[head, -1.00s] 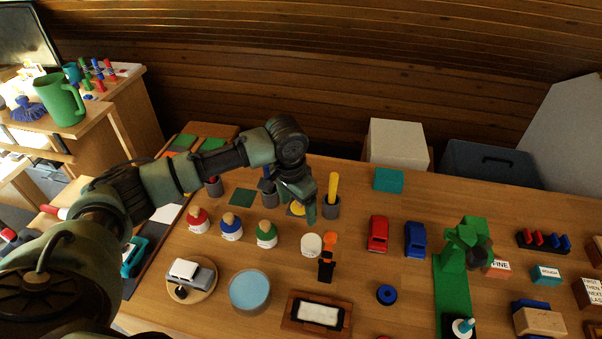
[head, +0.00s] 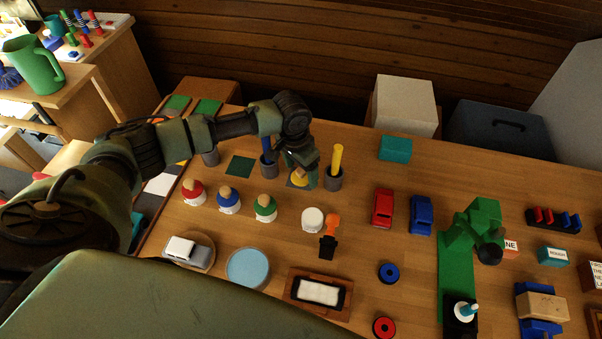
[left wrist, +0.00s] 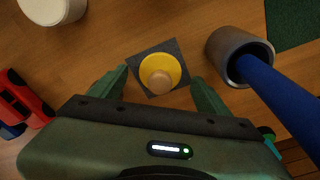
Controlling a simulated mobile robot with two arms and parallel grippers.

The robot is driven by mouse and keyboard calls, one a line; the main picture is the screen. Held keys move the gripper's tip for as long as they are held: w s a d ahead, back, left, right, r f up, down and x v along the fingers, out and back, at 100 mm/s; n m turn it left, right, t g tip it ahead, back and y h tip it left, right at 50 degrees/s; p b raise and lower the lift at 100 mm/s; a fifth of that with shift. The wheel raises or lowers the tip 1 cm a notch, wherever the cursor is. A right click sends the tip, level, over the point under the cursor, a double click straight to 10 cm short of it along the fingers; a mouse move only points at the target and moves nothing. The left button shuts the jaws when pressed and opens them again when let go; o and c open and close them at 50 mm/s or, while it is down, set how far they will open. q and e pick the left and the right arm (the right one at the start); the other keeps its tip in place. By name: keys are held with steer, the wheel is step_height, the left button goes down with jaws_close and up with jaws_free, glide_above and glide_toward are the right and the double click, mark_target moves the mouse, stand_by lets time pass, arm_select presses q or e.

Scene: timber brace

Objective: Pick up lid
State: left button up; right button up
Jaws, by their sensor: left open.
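The yellow lid (head: 299,181) with a round wooden knob lies on a small dark square pad on the table. In the left wrist view the lid (left wrist: 177,66) is centred ahead of my left gripper (left wrist: 159,80). Its two green fingers are open, one on each side of the pad, and hold nothing. In the head view my left gripper (head: 302,172) is over the lid and partly covers it. The remaining height between fingers and lid is hard to tell. My right gripper is not in view.
A grey cup (left wrist: 228,50) with a blue rod stands close beside the lid; another cup (head: 334,180) holds a yellow rod. A white lidless jar (head: 312,220) stands in front. Jars with red (head: 193,187), blue (head: 228,196) and green (head: 265,204) lids stand left.

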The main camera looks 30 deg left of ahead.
arm_select(q)
steer(key=shift+f, duration=0.1)
steer(key=shift+c, duration=0.4)
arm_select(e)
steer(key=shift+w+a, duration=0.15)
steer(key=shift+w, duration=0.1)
arm_select(q)
steer(key=c, duration=1.4)
steer(key=shift+o, duration=0.2)
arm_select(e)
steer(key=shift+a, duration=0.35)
